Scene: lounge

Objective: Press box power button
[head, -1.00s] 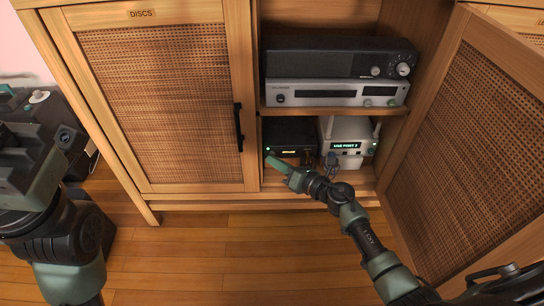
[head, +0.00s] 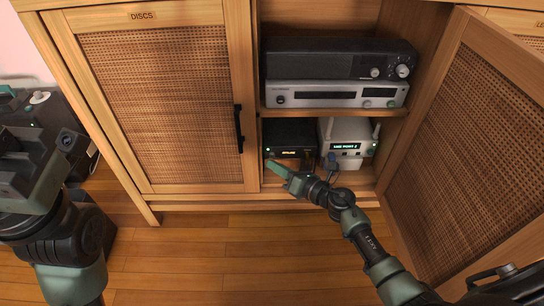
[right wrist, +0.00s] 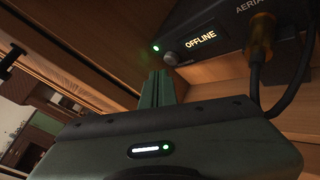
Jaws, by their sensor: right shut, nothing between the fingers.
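The black box (head: 290,136) sits on the lower shelf of the open cabinet, at the left. In the right wrist view its front (right wrist: 225,38) shows a lit "OFFLINE" display, a green light and a small round grey button (right wrist: 171,58) below and left of the display. My right gripper (head: 271,163) is shut and empty, its tip low in front of the box's left end. In the wrist view its green fingers (right wrist: 157,76) end just below the button; I cannot tell whether they touch it. My left gripper (head: 35,175) is at the far left, its fingers not clear.
A white box (head: 347,132) with antennas and a lit display stands to the right on the same shelf. Silver and black units (head: 337,93) fill the shelf above. The right cabinet door (head: 470,140) stands open; the left door (head: 155,105) is closed. A cable plug (right wrist: 262,40) sticks out from the box.

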